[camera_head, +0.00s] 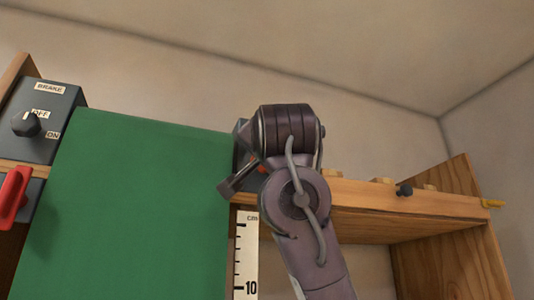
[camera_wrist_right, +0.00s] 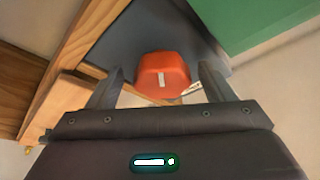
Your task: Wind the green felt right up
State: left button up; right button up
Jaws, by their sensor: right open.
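The green felt (camera_head: 135,205) hangs as a broad sheet at centre left in the head view; its lower edge is out of frame. Its corner also shows in the right wrist view (camera_wrist_right: 258,22). My right gripper (camera_head: 238,178) is beside the felt's upper right edge, partly hidden by my wrist. In the right wrist view its open fingers stand either side of an orange-red knob (camera_wrist_right: 164,76) with a white mark, on a dark grey plate (camera_wrist_right: 150,35). I cannot tell whether they touch it. My left gripper is out of view.
A grey brake box (camera_head: 50,105) with a black knob (camera_head: 25,124) and OFF and ON labels stands at the left, above a red handle (camera_head: 14,197). A cm ruler (camera_head: 246,255) hangs right of the felt. A wooden beam (camera_head: 400,200) runs to a wooden side panel (camera_head: 455,230).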

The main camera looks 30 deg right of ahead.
jog(key=shift+s+a, duration=0.1)
jog(key=shift+s, duration=0.15)
jog(key=shift+c, duration=1.3)
jog(key=c, duration=0.7)
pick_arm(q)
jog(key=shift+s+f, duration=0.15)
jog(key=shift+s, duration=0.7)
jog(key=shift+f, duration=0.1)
